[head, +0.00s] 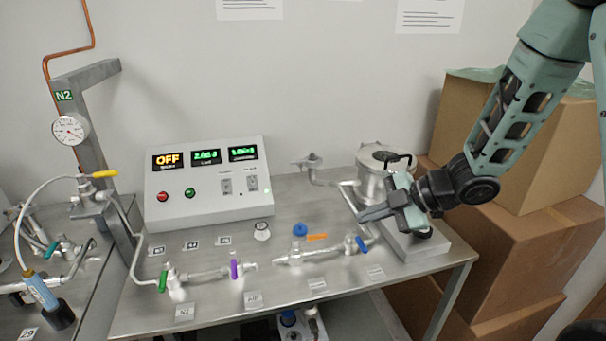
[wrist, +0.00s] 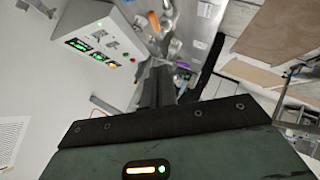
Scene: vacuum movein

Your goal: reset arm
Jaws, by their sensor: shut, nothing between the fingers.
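My gripper (head: 374,213) is at the right end of the steel bench (head: 343,283), in front of the metal vessel (head: 369,187). Its fingers point left across the bench and are shut with nothing between them. In the wrist view the dark fingers (wrist: 157,88) lie together, pointing toward the glass piping. My teal arm comes in from the upper right in the head view. Whether the gripper touches the pipe beside the vessel, I cannot tell.
A control box (head: 208,185) reading OFF stands at the back left. Glass tubing with a green valve (head: 163,279), a purple valve (head: 234,268) and a blue valve (head: 361,245) runs along the bench. Cardboard boxes (head: 510,250) stack at the right. A gauge (head: 70,129) stands left.

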